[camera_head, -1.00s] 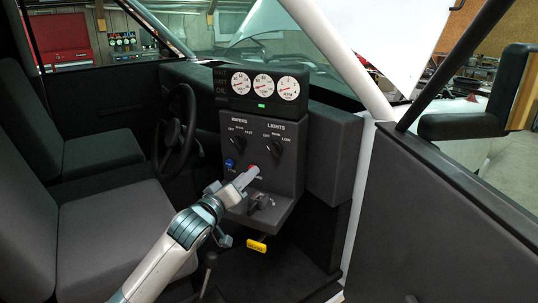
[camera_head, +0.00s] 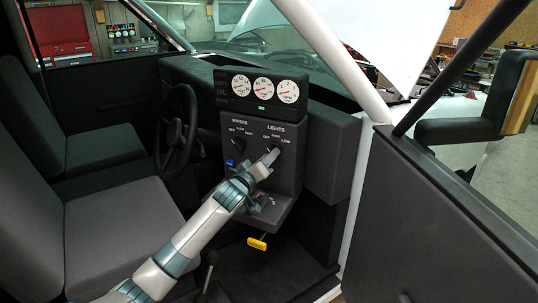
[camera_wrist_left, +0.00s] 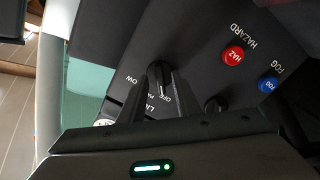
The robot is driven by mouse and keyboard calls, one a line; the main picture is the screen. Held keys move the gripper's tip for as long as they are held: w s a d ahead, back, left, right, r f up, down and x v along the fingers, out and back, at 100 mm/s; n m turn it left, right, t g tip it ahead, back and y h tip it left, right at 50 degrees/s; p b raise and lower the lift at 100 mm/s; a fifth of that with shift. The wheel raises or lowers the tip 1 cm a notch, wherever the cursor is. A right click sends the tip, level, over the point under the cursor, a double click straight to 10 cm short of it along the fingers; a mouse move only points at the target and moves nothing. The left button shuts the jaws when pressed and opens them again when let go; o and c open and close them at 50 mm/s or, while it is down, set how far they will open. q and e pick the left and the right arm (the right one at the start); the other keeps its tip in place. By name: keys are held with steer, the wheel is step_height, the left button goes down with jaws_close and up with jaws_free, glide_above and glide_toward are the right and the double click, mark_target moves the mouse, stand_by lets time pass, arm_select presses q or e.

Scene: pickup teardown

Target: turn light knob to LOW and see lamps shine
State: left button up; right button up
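The light knob (camera_head: 276,147) is a black knob under the word LIGHTS on the dark dash panel, with OFF, PARK and LOW around it. In the left wrist view the knob (camera_wrist_left: 159,75) has a pale mark that seems to face OFF. My left gripper (camera_head: 271,158) is at the knob in the head view. In the wrist view its two dark fingers (camera_wrist_left: 156,98) are apart, one on each side of the knob; whether they touch it I cannot tell. The lamps are not in view. My right gripper is not in view.
The wipers knob (camera_head: 238,146) is left of the light knob. A red HAZ button (camera_wrist_left: 232,55) and blue FOG button (camera_wrist_left: 268,84) sit below. Gauges (camera_head: 264,89) with a small green light are above. The steering wheel (camera_head: 177,135) and seats are left, the open door (camera_head: 440,210) right.

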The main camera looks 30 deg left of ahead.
arm_select(q)
steer(key=shift+w, duration=0.2)
steer(key=shift+c, duration=0.3)
jaws_close()
steer(key=shift+m, duration=0.4)
steer(key=shift+a+m+p, duration=0.15)
steer(key=shift+m+p, duration=0.25)
steer(key=shift+m, duration=7.1)
